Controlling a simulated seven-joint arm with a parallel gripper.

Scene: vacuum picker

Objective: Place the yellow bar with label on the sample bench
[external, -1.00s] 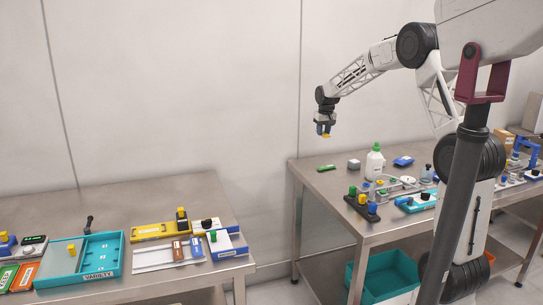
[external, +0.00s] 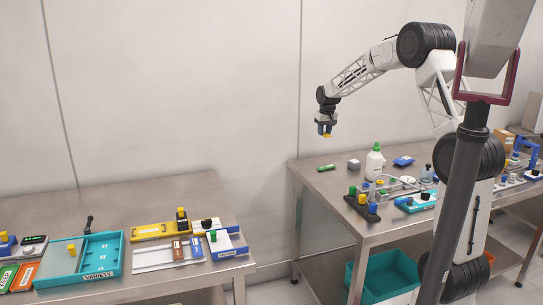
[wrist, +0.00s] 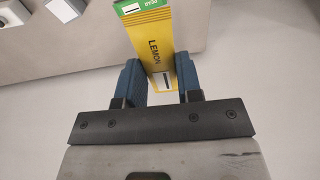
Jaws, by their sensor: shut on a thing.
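The yellow bar with label (wrist: 155,38) is between the blue fingers of my gripper (wrist: 161,82) in the wrist view. In the external view, my gripper (external: 325,130) hangs in the air, pointing down, in front of the wall near the left end of the right bench (external: 325,205). I cannot tell which bench is the sample bench.
The left bench (external: 150,197) holds a teal tray (external: 70,262) marked "VARIETY", a yellow fixture (external: 150,230) and several blocks. The right bench carries a white bottle (external: 375,162), a green bar (external: 326,168) and several fixtures. A gap separates the benches.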

